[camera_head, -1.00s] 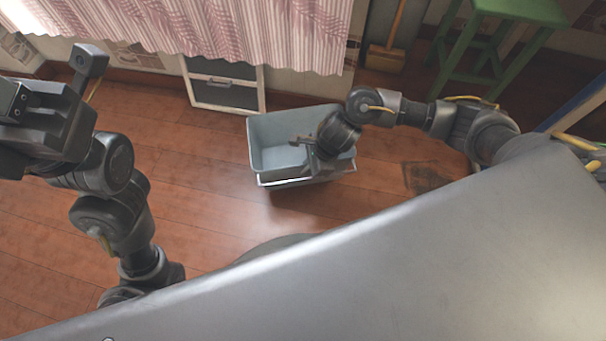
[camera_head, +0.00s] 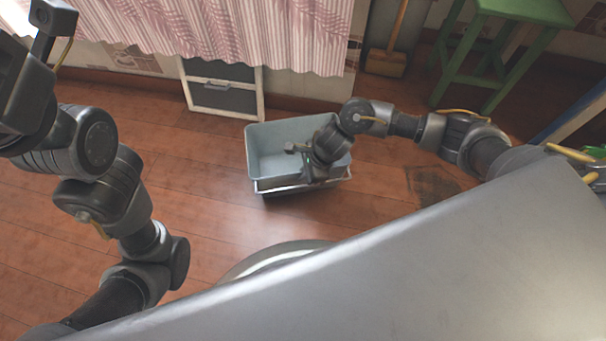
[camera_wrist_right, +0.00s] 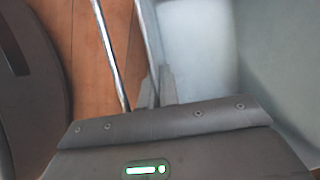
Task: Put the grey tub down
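In the right wrist view the fingers (camera_wrist_right: 156,88) are close together on the tub's rim, and the pale tub wall (camera_wrist_right: 195,50) fills the right side. Dark shadow lies close under the tub; I cannot tell whether its base touches the floor. My left gripper (camera_head: 22,85) is cut off at the left edge, and its fingertips cannot be made out.
Bare wooden floor (camera_head: 215,215) surrounds the tub. A dark-fronted white-framed cabinet (camera_head: 222,95) and a pink curtain (camera_head: 230,30) stand behind. A broom (camera_head: 388,60) and a green stool (camera_head: 475,65) are at the back right. A dark floor patch (camera_head: 432,183) lies right.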

